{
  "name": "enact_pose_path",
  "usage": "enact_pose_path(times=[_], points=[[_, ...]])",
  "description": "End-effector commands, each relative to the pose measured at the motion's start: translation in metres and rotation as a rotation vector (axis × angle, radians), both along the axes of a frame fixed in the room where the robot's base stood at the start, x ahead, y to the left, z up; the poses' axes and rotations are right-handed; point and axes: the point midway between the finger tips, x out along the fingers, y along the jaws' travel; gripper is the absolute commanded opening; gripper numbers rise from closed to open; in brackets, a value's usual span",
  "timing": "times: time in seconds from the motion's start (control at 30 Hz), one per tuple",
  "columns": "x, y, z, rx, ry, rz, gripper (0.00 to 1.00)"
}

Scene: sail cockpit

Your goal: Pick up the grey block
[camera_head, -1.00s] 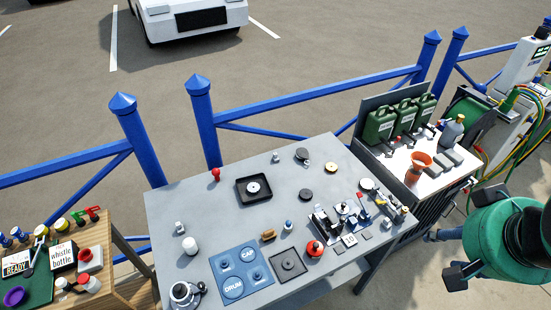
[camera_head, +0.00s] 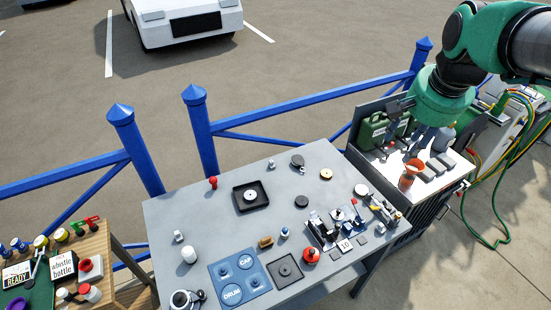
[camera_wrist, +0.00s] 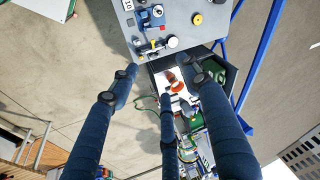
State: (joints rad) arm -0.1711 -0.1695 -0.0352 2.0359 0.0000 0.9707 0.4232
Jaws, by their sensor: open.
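I cannot tell which one is the task's grey block. My gripper (camera_head: 422,130) hangs above the back part of this top, its dark fingers spread and empty. In the wrist view my gripper (camera_wrist: 158,82) shows long blue fingers spread apart over the cabinet, with the orange funnel (camera_wrist: 178,87) between them. The blocks are too small or covered to make out in the wrist view.
Green cans (camera_head: 375,131) stand at the back of the white top, partly hidden by my arm. The grey table (camera_head: 215,215) to the left carries many small parts. A blue railing (camera_head: 300,97) runs behind. Hoses (camera_head: 520,190) hang at the right.

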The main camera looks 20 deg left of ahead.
Motion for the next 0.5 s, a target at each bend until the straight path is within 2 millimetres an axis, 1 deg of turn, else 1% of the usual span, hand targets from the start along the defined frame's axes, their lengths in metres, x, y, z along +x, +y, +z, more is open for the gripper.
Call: enact_pose_path(times=[0.03, 0.1, 0.33, 0.5], points=[[0.013, 0.008, 0.000, 0.005, 0.011, -0.007, 0.47], [0.029, 0.017, 0.000, 0.011, 0.023, -0.023, 0.47], [0.081, 0.051, -0.005, 0.031, 0.060, -0.073, 0.47], [0.117, 0.078, -0.015, 0.044, 0.089, -0.112, 0.47]])
